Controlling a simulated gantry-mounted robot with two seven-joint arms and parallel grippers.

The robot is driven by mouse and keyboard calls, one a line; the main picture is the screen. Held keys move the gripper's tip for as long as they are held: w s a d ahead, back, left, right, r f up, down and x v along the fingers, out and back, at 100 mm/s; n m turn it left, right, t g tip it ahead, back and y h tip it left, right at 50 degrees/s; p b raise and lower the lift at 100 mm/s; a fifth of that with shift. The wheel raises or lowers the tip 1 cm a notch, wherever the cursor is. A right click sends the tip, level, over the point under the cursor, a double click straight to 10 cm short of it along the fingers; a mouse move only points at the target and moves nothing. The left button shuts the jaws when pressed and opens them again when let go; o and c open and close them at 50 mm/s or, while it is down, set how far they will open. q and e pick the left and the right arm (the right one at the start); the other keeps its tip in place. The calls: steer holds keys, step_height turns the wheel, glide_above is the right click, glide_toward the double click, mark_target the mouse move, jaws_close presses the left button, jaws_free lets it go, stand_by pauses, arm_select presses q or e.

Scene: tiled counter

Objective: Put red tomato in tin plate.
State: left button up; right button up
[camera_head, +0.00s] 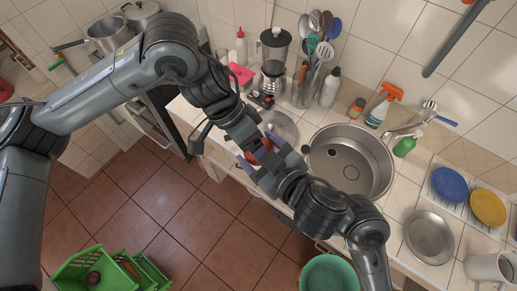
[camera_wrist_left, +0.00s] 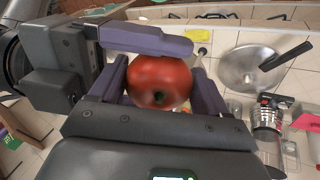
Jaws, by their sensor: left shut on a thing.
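The red tomato (camera_wrist_left: 160,82) sits between the purple fingers of my left gripper (camera_wrist_left: 162,88) in the left wrist view. My left gripper is shut on it. In the head view the tomato (camera_head: 264,151) is mostly hidden between the two arms' ends, in front of the counter edge. My right gripper (camera_head: 262,152) comes in from the lower right and meets the left one at the tomato. One of its purple fingers lies across the tomato in the wrist view; its grip is unclear. The tin plate (camera_head: 429,238), round and grey, rests empty on the counter at the right.
A steel sink (camera_head: 350,165) lies between the grippers and the tin plate. A blue plate (camera_head: 449,184) and a yellow plate (camera_head: 487,207) stand in a rack behind it. A mug (camera_head: 490,267) is at the right corner.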

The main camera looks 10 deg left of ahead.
arm_select(q)
steer(key=o, duration=1.1)
steer(key=shift+w+d+r, duration=0.1)
steer(key=shift+w, duration=0.05)
